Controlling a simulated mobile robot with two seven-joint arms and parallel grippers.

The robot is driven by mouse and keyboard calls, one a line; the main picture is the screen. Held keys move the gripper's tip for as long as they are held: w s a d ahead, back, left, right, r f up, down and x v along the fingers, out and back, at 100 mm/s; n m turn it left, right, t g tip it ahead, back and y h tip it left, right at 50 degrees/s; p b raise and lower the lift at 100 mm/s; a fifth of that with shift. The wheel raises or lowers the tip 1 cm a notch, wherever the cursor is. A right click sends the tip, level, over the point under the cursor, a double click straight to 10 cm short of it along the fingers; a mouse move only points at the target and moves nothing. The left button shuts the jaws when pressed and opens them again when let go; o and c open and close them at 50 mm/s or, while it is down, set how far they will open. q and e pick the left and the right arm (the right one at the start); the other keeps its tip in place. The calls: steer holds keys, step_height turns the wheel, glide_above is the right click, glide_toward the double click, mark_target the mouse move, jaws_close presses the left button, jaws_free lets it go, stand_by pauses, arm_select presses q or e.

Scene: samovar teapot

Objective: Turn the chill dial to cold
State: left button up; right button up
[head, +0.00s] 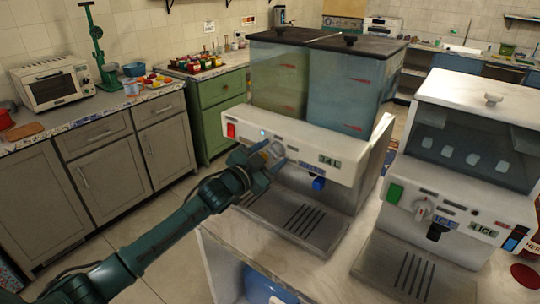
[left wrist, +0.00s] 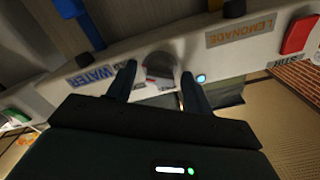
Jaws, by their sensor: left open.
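The drink dispenser (head: 300,140) stands on the counter with two tanks on top. Its chill dial (left wrist: 160,66), a round pale knob, sits on the front panel. My left gripper (head: 268,158) reaches the panel from the left. In the left wrist view its open fingers (left wrist: 158,90) stand on either side of the dial. Whether they touch it I cannot tell. In the head view the gripper partly covers the dial, and its setting cannot be read.
A red switch (head: 231,130), a small lit blue light (left wrist: 201,78) and a blue tap (head: 319,183) are on the dispenser. An ice machine (head: 448,160) stands close on the right. A drip tray (head: 300,222) lies below the panel. Open floor is at the left.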

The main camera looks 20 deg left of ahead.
arm_select(q)
steer(key=b+v, duration=0.2)
steer(key=v, duration=1.1)
arm_select(e)
steer(key=shift+a+f, duration=0.25)
steer(key=shift+f, duration=0.1)
arm_select(q)
steer(key=shift+s, duration=0.1)
steer(key=s+d+f+n+g+y, duration=0.1)
steer(key=s+d+f+n+g, duration=0.2)
steer(key=s+f, duration=0.8)
steer(key=s+d+f+n+g+y, duration=0.2)
steer(key=s+d+f+n+g, duration=0.1)
steer(key=s+f, duration=0.8)
step_height(320, 180, down, 6)
steer(key=shift+s+d+r+n+g, duration=0.2)
steer(key=shift+s+d+n+g, duration=0.15)
steer(key=shift+d+n, duration=0.6)
arm_select(e)
steer(key=shift+w+a, duration=0.1)
steer(key=shift+w, duration=0.05)
arm_select(q)
steer(key=shift+d+m, duration=0.2)
steer(key=shift+m, duration=0.05)
arm_select(e)
steer(key=shift+s+f, duration=0.1)
steer(key=shift+s, duration=0.1)
